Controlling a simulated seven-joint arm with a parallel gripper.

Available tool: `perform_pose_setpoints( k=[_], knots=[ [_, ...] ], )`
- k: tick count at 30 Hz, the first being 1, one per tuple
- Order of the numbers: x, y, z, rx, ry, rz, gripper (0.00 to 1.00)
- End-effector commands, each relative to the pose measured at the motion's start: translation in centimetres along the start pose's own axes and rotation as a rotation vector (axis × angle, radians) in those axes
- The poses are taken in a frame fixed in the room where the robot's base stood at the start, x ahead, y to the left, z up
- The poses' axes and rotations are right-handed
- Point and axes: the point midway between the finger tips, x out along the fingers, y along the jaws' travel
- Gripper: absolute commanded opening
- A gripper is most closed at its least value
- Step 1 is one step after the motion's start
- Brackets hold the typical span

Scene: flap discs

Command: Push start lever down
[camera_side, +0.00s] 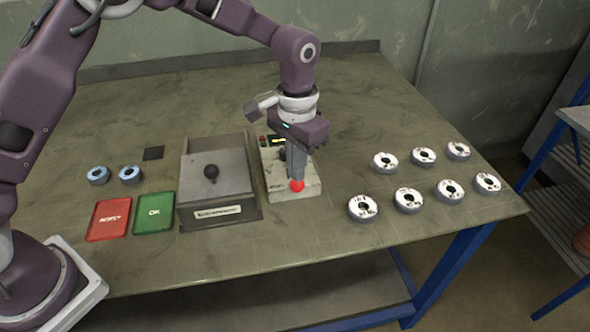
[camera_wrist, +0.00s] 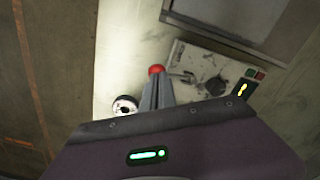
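The start lever's red ball knob (camera_side: 297,186) sits at the front of a pale grey device (camera_side: 280,190) with a small dark panel at its back. My gripper (camera_side: 297,176) points down over the device. Its fingers look closed together, with the tips right at the knob; I cannot tell whether they touch it or are just above. In the wrist view, the red knob (camera_wrist: 156,70) shows just beyond the fingertips (camera_wrist: 156,82), not between them.
A grey box (camera_side: 218,180) with a black knob stands left of the device. Several white-topped discs (camera_side: 408,200) lie right. Table between device and discs is clear.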

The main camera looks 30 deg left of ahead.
Motion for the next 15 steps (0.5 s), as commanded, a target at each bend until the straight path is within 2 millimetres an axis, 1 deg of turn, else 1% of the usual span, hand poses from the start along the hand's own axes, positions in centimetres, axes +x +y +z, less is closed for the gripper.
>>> perform_pose_setpoints(
  k=[3, 8, 15],
  knots=[
    [0.4, -0.1, 0.0, -0.001, 0.0, -0.001, 0.0],
    [0.1, -0.1, 0.0, -0.001, 0.001, -0.001, 0.0],
    [-3.5, 0.0, -0.1, 0.0, 0.003, 0.0, 0.0]
  ],
)
